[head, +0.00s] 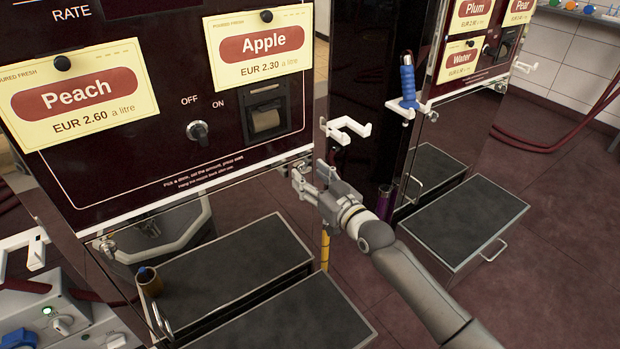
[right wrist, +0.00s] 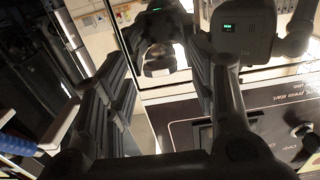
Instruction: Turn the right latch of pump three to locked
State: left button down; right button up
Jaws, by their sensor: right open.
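The pump with the Peach and Apple cards (head: 175,130) fills the left of the head view. No pump number is readable. A small metal latch (head: 107,246) sits at its panel's lower left corner. My right gripper (head: 303,180) is open at the panel's lower right corner and covers most of that spot, so the latch there and its position cannot be made out. My left gripper is not in view.
A white hook (head: 346,129) sticks out just right of my right gripper. A blue-handled nozzle (head: 408,82) hangs further right. Grey-topped steps (head: 463,222) stand below on the dark red floor (head: 565,200). An OFF/ON knob (head: 197,131) is on the panel.

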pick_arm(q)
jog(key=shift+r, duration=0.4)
pick_arm(e)
jog(key=shift+w+a, duration=0.25)
jog(key=shift+w, duration=0.1)
jog(key=c, duration=1)
